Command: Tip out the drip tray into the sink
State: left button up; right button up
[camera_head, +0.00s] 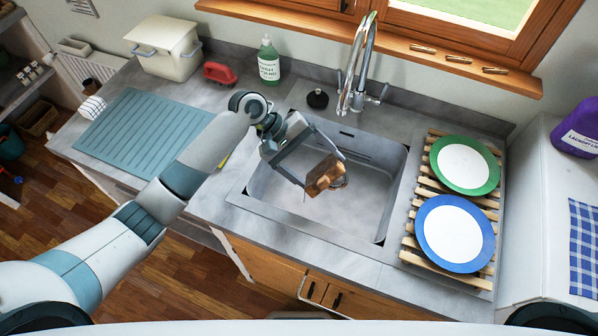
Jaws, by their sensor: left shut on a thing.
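The drip tray (326,177) looks like a small brown, boxy piece, held tilted above the sink basin. My left gripper (322,170) is shut on it, with its fingers on either side. The grey metal sink (365,198) lies below in the counter, and its basin floor looks pale and bare where it shows. The gripper and tray hide part of the basin's left side. I cannot tell whether anything is left in the tray. My right gripper is not in view.
A tall chrome tap (361,65) stands behind the basin. A slatted rack (411,258) with a green-rimmed plate (465,165) and a blue-rimmed plate (454,233) is at the right. A ridged teal mat (140,131) lies left.

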aim_at(322, 167)
pick_arm(q)
jog(key=shift+w+a+g+h, duration=0.45)
jog(key=shift+a+g+h, duration=0.05)
jog(key=shift+a+h, duration=0.15)
jog(key=a+h+b, duration=0.1)
jog(key=b, duration=0.2)
jog(key=w+f+g+b, duration=0.1)
jog(key=b, duration=0.2)
jog(key=shift+w+a+n+h, duration=0.15)
jog(key=shift+a+n+h, duration=0.15)
jog(key=shift+a+h, duration=0.1)
jog(key=shift+w+a+r, duration=0.1)
jog(key=shift+w+r, duration=0.05)
jog(key=shift+r, duration=0.65)
jog(key=p, duration=0.3)
jog(key=shift+d+r+y, duration=0.25)
jog(key=shift+d+r, duration=0.05)
jog(key=s+d+y+p, duration=0.1)
jog(key=s+p, duration=0.1)
jog(key=p, duration=0.1)
jog(key=shift+d+t+p, duration=0.3)
jog(key=shift+t+p, duration=0.05)
jog(key=shift+t, duration=0.05)
jog(key=shift+d+f+y+b, duration=0.2)
jog(key=shift+f+y+b, duration=0.1)
jog(key=shift+f+y, duration=0.1)
jog(key=shift+f+t, duration=0.2)
jog(key=shift+t, duration=0.1)
jog(key=shift+w, duration=0.1)
